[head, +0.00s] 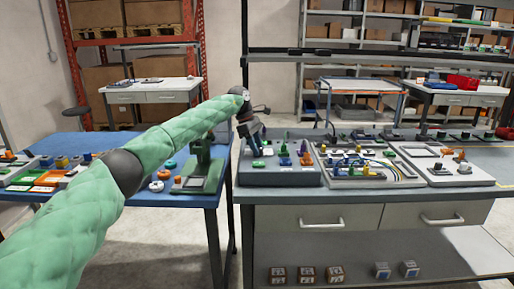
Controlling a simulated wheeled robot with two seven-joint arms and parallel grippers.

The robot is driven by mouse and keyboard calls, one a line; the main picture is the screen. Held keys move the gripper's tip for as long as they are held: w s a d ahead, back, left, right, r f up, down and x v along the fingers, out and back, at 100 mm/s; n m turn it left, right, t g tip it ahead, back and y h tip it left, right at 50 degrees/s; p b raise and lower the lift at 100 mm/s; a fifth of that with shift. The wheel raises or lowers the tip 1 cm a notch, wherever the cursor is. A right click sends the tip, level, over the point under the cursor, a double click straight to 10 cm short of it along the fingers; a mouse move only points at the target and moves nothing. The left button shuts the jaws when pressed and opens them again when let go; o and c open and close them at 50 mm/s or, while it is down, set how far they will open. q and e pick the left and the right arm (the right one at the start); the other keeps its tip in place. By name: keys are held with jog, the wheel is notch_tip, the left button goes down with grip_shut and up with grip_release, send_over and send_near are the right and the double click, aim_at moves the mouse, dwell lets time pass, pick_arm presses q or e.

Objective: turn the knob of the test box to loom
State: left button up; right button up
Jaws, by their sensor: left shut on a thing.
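A grey box that looks like the test box (305,179) stands at the left end of the grey-blue workbench. Small green, purple and orange parts and white labels sit on its top; the labels are too small to read. My left gripper (258,150) reaches down over the left part of the box top. It is shut on what seems to be the knob, which its dark fingers hide. I cannot tell which label the knob points to. My right gripper is not in view.
A green press-like stand (203,165) is on the blue table (75,143) just left of the box. A board with coloured parts and cables (365,177) and a white panel (465,180) lie to the right. Several small boxes sit on the lower shelf (440,252).

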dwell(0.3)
pick_arm(q)
jog(key=o, duration=1)
jog(key=shift+c, duration=0.2)
